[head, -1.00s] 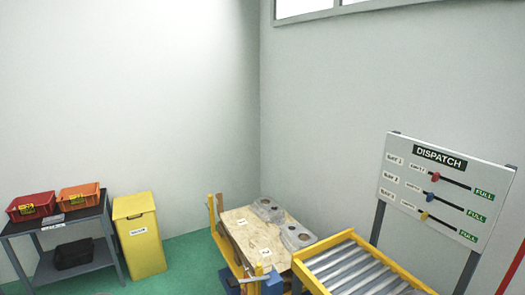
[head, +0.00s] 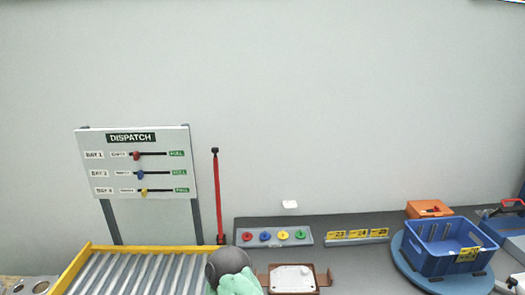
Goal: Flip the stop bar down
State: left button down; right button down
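A thin red bar (head: 215,195) with black ends stands upright by the right end of the roller conveyor (head: 140,275) in the head view. I take it to be the stop bar, and it is raised. Its foot is close to the conveyor's right end and the left edge of the grey worktop. Neither of my gripper's fingers shows in this view. A dark grey and pale green rounded shape at the bottom edge hides part of the conveyor's right end.
The dispatch board (head: 133,163) stands behind the conveyor. The grey worktop (head: 345,222) holds a strip of coloured discs (head: 274,237), yellow number tags (head: 357,236), a brown-framed white plate (head: 292,278), an orange box (head: 428,209) and a blue crate (head: 440,247) on a round blue base.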

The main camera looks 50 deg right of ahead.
aim_at(214, 150)
jog(key=z, duration=1.25)
jog(key=j+z, duration=0.2)
jog(key=z, duration=0.15)
jog(key=j+z, duration=0.3)
jog(key=i+l, duration=0.05)
